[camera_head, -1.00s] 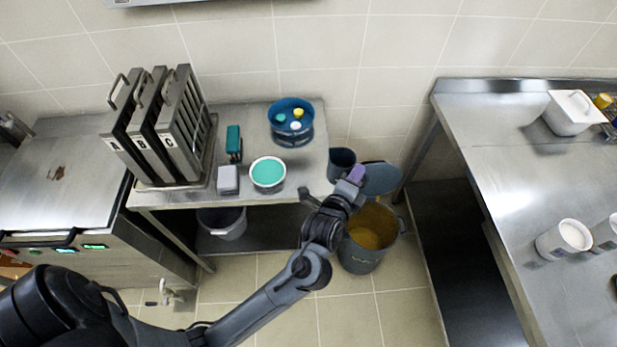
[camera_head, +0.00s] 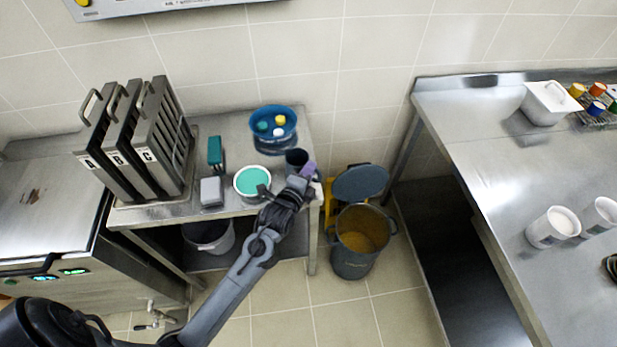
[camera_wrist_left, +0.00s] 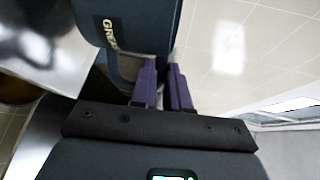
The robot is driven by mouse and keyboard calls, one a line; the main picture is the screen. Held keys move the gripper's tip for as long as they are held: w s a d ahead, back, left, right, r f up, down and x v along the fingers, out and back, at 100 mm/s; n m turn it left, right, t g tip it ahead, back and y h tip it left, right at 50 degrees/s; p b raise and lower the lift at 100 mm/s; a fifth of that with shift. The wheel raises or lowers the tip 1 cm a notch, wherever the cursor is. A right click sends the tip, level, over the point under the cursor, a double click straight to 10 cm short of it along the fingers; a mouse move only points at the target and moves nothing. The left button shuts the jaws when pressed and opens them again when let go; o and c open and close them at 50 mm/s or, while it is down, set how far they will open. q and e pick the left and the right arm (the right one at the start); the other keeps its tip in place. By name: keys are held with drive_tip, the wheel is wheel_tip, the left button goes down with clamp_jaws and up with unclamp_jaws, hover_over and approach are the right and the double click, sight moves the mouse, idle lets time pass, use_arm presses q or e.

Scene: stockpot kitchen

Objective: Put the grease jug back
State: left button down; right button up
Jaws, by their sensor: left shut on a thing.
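The grease jug (camera_head: 295,158) is dark blue and stands out at the right end of the small steel table, just below the blue tub. In the left wrist view the jug (camera_wrist_left: 125,22) fills the upper middle, with part of its pale lettering showing. My left gripper (camera_head: 309,170) has its purple fingers at the jug's right side. The wrist view shows these fingers (camera_wrist_left: 163,85) shut on the jug's handle. I cannot tell whether the jug's base touches the table. My right gripper is not in view.
The blue tub (camera_head: 275,124) holds small coloured items. A teal-filled bowl (camera_head: 252,181), a grey block (camera_head: 211,191) and a teal brush (camera_head: 215,152) are on the table. Lettered filter panels (camera_head: 133,140) stand left. An open grease bin (camera_head: 354,262) and its lid (camera_head: 360,183) are right.

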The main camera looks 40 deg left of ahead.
use_arm(q)
drive_tip(key=shift+f, duration=1.25)
drive_tip(key=shift+f, duration=0.1)
drive_tip(key=c, duration=1.1)
unclamp_jaws()
drive_tip(key=shift+s, duration=0.1)
drive_tip(key=s+d+n+g+h, duration=0.1)
drive_tip(key=s+d+n+g, duration=0.2)
drive_tip(key=s, duration=0.6)
drive_tip(key=s+d+f+n+g+h, duration=0.1)
drive_tip(key=s+d+n+g, duration=0.2)
drive_tip(key=s+n, duration=0.3)
drive_tip(key=s+d+f+n+g+h+p, duration=0.1)
drive_tip(key=s+d+n+g, duration=0.3)
drive_tip(key=s, duration=1)
drive_tip(key=shift+s+n+g+h, duration=0.25)
drive_tip(key=shift+n+g+h, duration=0.15)
drive_tip(key=shift+n+g, duration=0.3)
